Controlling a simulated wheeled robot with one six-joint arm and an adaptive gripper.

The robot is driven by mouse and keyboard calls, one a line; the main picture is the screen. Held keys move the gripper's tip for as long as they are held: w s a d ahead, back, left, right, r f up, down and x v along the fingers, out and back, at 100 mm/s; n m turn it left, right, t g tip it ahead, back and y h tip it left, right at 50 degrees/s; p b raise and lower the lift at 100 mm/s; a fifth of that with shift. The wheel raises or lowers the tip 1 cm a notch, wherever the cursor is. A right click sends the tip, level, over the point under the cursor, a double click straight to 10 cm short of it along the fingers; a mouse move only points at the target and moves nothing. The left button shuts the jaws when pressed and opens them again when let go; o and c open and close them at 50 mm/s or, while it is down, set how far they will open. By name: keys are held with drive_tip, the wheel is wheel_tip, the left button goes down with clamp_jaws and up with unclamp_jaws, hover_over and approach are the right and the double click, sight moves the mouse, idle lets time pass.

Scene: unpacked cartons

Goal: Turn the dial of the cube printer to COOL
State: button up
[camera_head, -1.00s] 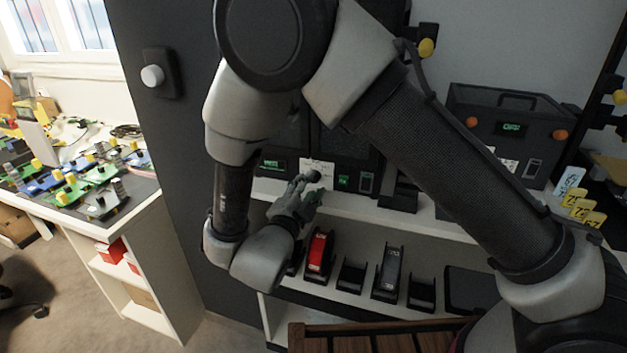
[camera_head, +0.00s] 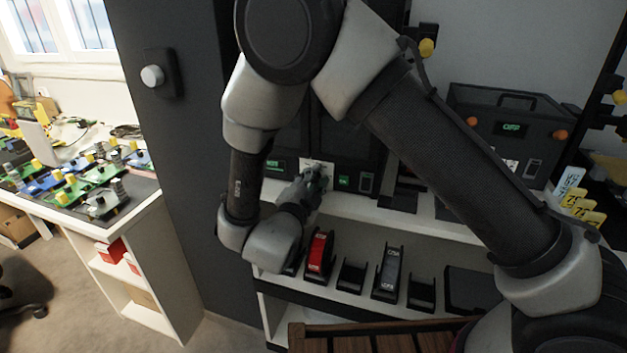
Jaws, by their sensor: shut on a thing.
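The cube printer (camera_head: 347,150) is a dark machine on the white shelf, partly behind my arm. Its front panel has two small green displays and a white label plate, with the right display (camera_head: 344,182) beside my gripper. My gripper (camera_head: 318,178) is at the panel, shut on the dial in front of the label plate. The gripper hides the dial, so its pointer and the setting marks cannot be read. The display text is too small to read.
On the lower shelf are a red cartridge (camera_head: 319,252), a grey cartridge (camera_head: 389,269) and empty black holders. A dark box with an OFF display (camera_head: 510,129) stands at the right. A dark wall panel with a white knob (camera_head: 152,76) is at the left.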

drive_tip(key=n, duration=0.4)
drive_tip(key=shift+n, duration=0.4)
drive_tip(key=shift+a+n, duration=0.1)
drive_tip(key=shift+n, duration=1.8)
drive_tip(key=o, duration=0.7)
drive_tip(key=shift+o, duration=0.2)
drive_tip(key=v, duration=1.2)
